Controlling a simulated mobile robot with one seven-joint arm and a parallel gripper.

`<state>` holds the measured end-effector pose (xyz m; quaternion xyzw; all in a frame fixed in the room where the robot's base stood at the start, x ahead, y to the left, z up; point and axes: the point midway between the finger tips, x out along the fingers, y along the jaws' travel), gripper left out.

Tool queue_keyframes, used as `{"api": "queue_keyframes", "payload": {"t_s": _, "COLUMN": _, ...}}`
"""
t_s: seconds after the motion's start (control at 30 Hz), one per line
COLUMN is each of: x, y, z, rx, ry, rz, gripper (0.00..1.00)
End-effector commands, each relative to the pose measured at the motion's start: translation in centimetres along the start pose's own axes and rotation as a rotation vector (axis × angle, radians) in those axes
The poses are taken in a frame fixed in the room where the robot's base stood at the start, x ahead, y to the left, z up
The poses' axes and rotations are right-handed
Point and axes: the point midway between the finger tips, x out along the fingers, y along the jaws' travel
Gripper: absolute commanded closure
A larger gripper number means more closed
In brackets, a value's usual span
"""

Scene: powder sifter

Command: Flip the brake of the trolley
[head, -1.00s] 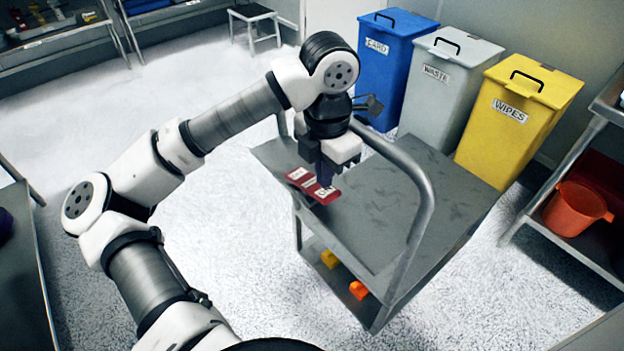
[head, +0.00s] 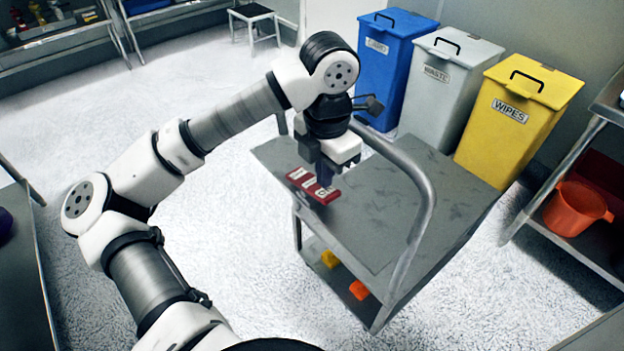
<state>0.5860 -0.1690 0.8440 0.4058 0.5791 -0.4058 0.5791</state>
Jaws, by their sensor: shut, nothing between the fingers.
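The grey trolley (head: 425,185) stands in the middle right with a bent tube handle (head: 425,207) on its near side. A red block with white marks (head: 313,186) sits at the left edge of its top; I take it to be the brake, though its exact position is hard to read. My gripper (head: 325,183) points down right over this red block. Its fingers are shut and empty, with the tips close to or touching the block; I cannot tell which.
Yellow and orange things (head: 358,289) lie on the trolley's lower shelf. Blue (head: 391,68), grey (head: 441,95) and yellow (head: 515,120) bins stand behind the trolley. A rack with an orange bucket (head: 577,208) is at right.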

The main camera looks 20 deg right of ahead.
Motion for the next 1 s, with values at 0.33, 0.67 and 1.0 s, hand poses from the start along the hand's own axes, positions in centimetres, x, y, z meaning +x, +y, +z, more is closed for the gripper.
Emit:
{"api": "queue_keyframes", "payload": {"t_s": 0.33, "x": 0.4, "y": 0.0, "z": 0.0, "rx": 0.0, "ry": 0.0, "rz": 0.0, "gripper": 1.0}}
{"api": "queue_keyframes", "payload": {"t_s": 0.67, "x": 0.9, "y": 0.0, "z": 0.0, "rx": 0.0, "ry": 0.0, "rz": 0.0, "gripper": 1.0}}
{"api": "queue_keyframes", "payload": {"t_s": 1.0, "x": 1.4, "y": 0.0, "z": 0.0, "rx": 0.0, "ry": 0.0, "rz": 0.0, "gripper": 1.0}}
